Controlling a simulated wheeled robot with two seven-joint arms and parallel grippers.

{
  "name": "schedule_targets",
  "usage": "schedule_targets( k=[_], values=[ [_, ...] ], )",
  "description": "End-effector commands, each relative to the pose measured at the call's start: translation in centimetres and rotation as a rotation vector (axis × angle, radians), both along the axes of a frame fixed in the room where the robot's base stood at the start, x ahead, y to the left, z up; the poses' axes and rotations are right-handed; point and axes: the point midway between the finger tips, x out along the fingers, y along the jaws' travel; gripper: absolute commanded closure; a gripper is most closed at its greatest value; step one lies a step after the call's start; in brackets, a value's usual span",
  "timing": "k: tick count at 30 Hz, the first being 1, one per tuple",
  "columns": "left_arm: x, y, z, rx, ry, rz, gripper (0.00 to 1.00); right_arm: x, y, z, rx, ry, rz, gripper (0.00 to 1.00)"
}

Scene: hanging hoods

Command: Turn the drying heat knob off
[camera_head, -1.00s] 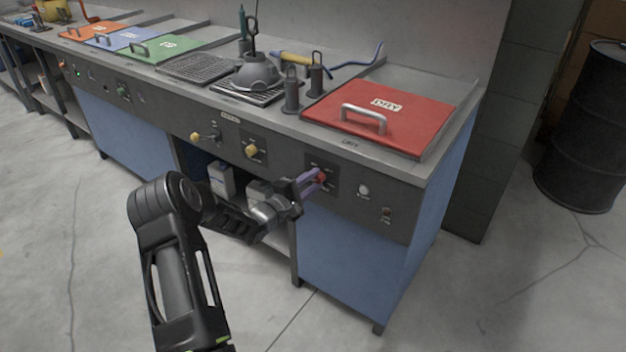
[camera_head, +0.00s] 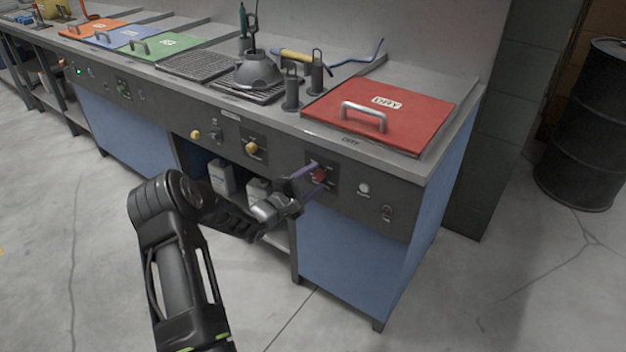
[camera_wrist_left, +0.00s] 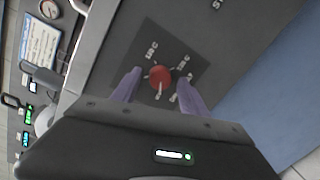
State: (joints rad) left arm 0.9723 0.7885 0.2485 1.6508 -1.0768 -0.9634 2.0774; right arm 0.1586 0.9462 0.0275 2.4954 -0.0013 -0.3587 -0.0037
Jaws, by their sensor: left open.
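The red drying heat knob (camera_head: 319,175) sits on a dark square plate on the front panel, below the red DRY lid (camera_head: 385,112). In the left wrist view the knob (camera_wrist_left: 160,77) shows between my two purple fingers, with white markings around it. The small markings are too blurred to read surely. My left gripper (camera_head: 312,180) is open, its fingers on either side of the knob with gaps showing, so they appear apart from it. In the left wrist view the gripper (camera_wrist_left: 158,88) points straight at the panel. My right gripper is not in view.
A white button (camera_head: 364,188) and a small red switch (camera_head: 387,211) are to the right. White containers (camera_head: 221,177) stand on the shelf below. A black barrel (camera_head: 590,125) stands at far right.

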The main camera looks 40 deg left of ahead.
Motion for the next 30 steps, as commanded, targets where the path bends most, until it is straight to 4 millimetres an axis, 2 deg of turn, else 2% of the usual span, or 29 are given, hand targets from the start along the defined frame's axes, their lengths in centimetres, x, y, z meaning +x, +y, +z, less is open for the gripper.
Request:
schedule_targets(
  k=[8,21,30],
  values=[
    [-0.8,0.1,0.1,0.002,-0.001,0.001,0.48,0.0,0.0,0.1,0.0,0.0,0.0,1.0],
    [-7.2,0.5,0.2,0.0,0.001,0.001,0.48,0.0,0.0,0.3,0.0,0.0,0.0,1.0],
    [-7.8,0.4,0.2,0.0,0.0,0.0,0.48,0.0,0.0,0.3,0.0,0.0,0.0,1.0]
  ],
)
